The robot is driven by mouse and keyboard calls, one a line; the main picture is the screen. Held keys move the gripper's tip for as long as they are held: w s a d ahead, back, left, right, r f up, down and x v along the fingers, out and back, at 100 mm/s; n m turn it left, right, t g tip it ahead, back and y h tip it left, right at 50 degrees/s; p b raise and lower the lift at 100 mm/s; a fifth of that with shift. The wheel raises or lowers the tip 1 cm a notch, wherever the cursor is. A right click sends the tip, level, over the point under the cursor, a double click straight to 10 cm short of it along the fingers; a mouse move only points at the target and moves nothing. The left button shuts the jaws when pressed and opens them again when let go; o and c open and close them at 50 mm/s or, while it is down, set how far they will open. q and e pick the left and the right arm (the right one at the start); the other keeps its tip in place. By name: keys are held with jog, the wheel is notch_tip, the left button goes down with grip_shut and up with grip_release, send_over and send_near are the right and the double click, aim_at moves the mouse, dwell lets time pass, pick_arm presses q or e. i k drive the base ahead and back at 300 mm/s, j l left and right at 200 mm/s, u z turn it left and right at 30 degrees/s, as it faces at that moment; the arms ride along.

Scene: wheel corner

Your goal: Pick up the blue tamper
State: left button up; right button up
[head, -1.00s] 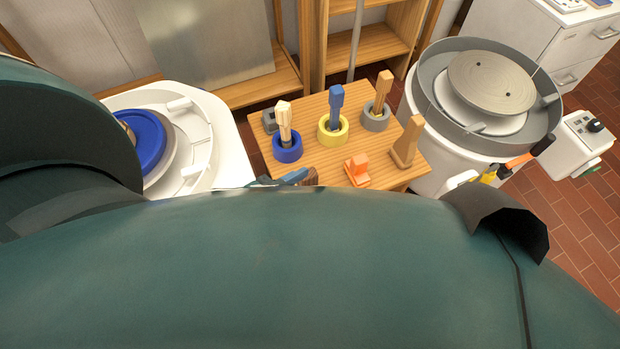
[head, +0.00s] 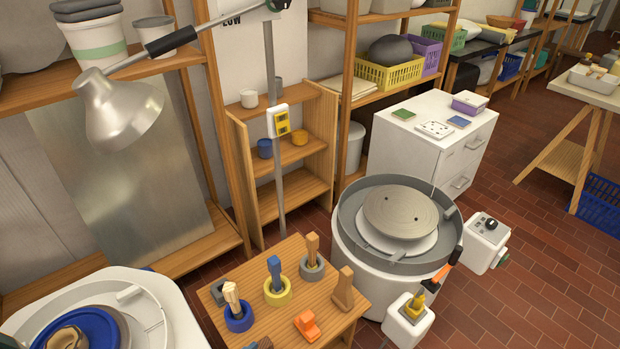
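The blue tamper (head: 275,272) stands upright with its lower end in a yellow ring holder (head: 278,297) on a small wooden table in the lower middle of the head view. Its lower end is hidden inside the holder. A pale wooden tool in a blue ring (head: 238,321) stands to its left, and a brown wooden tool in a grey ring (head: 312,270) stands to its right. Neither of my grippers shows in the head view.
The small wooden table (head: 335,317) also bears an orange piece (head: 307,325) and a wooden wedge-like piece (head: 343,288). A potter's wheel (head: 400,212) stands to the right, another at lower left. A lamp (head: 118,108) hangs at upper left. Brick floor is open at right.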

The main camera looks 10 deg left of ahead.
aim_at(273, 262)
jog(key=u, duration=0.4)
jog(key=k+u, duration=0.1)
jog(key=u, duration=0.75)
jog(key=k+u, duration=0.1)
jog(key=u, duration=0.35)
jog(key=j+u, duration=0.1)
jog(key=u, duration=0.3)
jog(key=z, duration=1.6)
jog(key=i+l+z, duration=0.1)
jog(key=l+z, duration=0.4)
jog(key=i+j, duration=0.1)
jog(key=i, duration=0.35)
